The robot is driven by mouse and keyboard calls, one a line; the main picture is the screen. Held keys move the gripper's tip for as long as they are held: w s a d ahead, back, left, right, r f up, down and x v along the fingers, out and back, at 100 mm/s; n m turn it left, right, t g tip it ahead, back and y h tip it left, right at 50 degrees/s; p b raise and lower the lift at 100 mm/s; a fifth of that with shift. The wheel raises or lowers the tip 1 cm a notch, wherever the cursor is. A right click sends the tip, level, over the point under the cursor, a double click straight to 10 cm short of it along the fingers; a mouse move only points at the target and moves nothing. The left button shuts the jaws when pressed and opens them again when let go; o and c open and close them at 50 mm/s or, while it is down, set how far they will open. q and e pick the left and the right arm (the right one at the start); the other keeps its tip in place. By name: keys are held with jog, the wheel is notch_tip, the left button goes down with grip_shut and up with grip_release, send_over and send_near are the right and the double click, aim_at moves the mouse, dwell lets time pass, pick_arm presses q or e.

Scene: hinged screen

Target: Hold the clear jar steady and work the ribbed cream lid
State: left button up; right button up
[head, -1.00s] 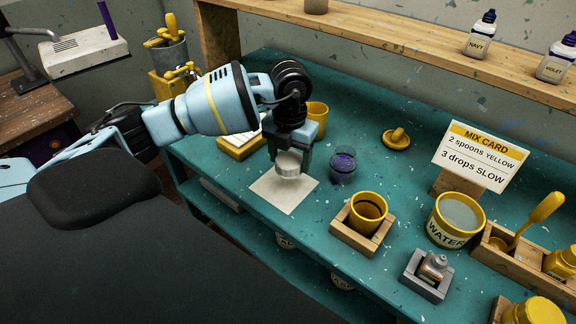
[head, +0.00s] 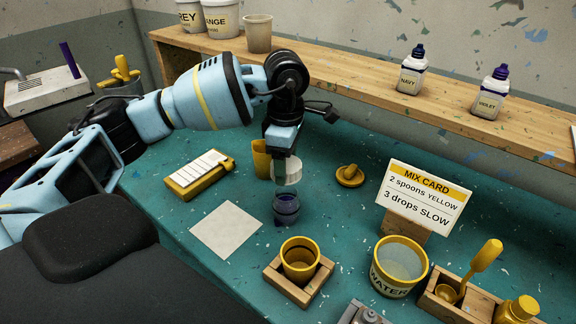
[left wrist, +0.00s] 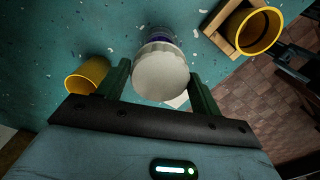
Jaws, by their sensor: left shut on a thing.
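The ribbed cream lid (head: 288,171) is in my left gripper (head: 283,168), which is shut on it. It is held over the clear jar (head: 286,211), which stands on the teal bench with dark purple contents. In the left wrist view the lid (left wrist: 160,74) sits between the two fingers (left wrist: 160,82) and hides most of the jar (left wrist: 158,36). No gripper holds the jar.
A yellow cup (head: 262,160) stands just behind the left gripper. A yellow knobbed cap (head: 350,175) lies to the right. A yellow pot in a wooden holder (head: 274,270) is in front. The white paper square (head: 227,231) is bare. The mix card (head: 424,192) stands further right.

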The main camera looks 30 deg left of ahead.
jog(key=shift+s+a, duration=0.1)
pick_arm(q)
jog(key=shift+r, duration=0.1)
pick_arm(e)
jog(key=shift+a+r, duration=0.1)
pick_arm(q)
jog(key=b, duration=0.1)
send_over(286, 188)
jog(key=s+d, duration=0.1)
jog(key=s, duration=0.1)
jog(key=shift+f, duration=2.4)
jog(key=shift+d+r, duration=0.1)
jog(key=shift+d, duration=0.1)
pick_arm(e)
jog(key=shift+s+f, duration=0.5)
jog(key=shift+f, duration=0.35)
jog(key=shift+w+r, duration=0.15)
jog(key=shift+w+r, duration=0.1)
jog(key=shift+r, duration=0.05)
pick_arm(q)
jog(key=shift+f, duration=0.55)
pick_arm(e)
jog(key=shift+s+f, duration=0.25)
jog(key=shift+f, duration=0.05)
